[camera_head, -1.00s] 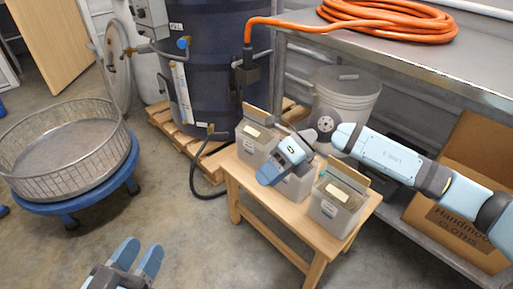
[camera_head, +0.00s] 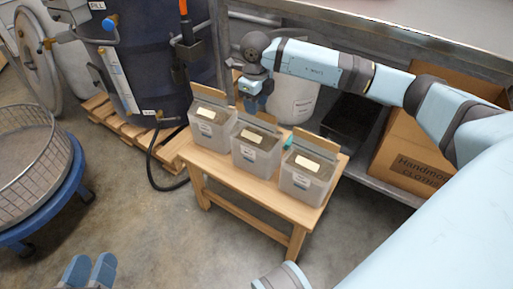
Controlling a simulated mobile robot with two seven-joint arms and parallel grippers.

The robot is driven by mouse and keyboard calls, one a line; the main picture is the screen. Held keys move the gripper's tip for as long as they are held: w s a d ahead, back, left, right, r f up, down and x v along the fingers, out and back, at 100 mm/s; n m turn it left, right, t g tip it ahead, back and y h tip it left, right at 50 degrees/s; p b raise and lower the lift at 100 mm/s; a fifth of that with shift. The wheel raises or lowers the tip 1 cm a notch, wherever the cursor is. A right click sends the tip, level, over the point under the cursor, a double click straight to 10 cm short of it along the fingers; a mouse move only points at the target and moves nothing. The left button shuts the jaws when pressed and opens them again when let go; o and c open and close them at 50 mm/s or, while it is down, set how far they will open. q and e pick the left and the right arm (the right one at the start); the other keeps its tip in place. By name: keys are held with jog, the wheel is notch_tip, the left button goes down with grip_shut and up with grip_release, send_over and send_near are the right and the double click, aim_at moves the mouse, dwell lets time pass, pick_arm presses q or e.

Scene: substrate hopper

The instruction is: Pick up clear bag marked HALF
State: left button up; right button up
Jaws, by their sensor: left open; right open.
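Three translucent bins stand in a row on a small wooden bench: a left bin (camera_head: 208,135), a middle bin (camera_head: 250,157) and a right bin (camera_head: 300,184). Their lids are raised, and each shows a pale rectangular patch on top. I cannot tell whether these patches are clear bags, and no HALF marking is readable. My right gripper (camera_head: 256,92) is open behind the left and middle bins, its fingers partly hidden by the raised lids. My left gripper (camera_head: 88,274) is open and empty low at the left, over the floor, away from the bench.
The wooden bench (camera_head: 250,190) has a narrow clear front edge. A dark blue drum (camera_head: 150,60) stands on a pallet (camera_head: 105,110) behind left. A mesh sieve (camera_head: 25,165) rests on a blue stand at left. A white bucket (camera_head: 292,100) and cardboard box (camera_head: 415,150) sit behind right.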

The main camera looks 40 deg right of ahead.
aim_at(256, 127)
notch_tip(256, 127, down, 5)
jog(key=b, duration=0.3)
jog(key=shift+f, duration=0.2)
pick_arm(q)
jog(key=shift+w+a+r+m+t, duration=0.2)
jog(key=shift+w+a+m+t, duration=0.3)
jog(key=shift+w+m, duration=0.4)
pick_arm(e)
jog(key=shift+r, duration=0.1)
pick_arm(q)
jog(key=shift+s+f, duration=0.1)
pick_arm(e)
grip_shut()
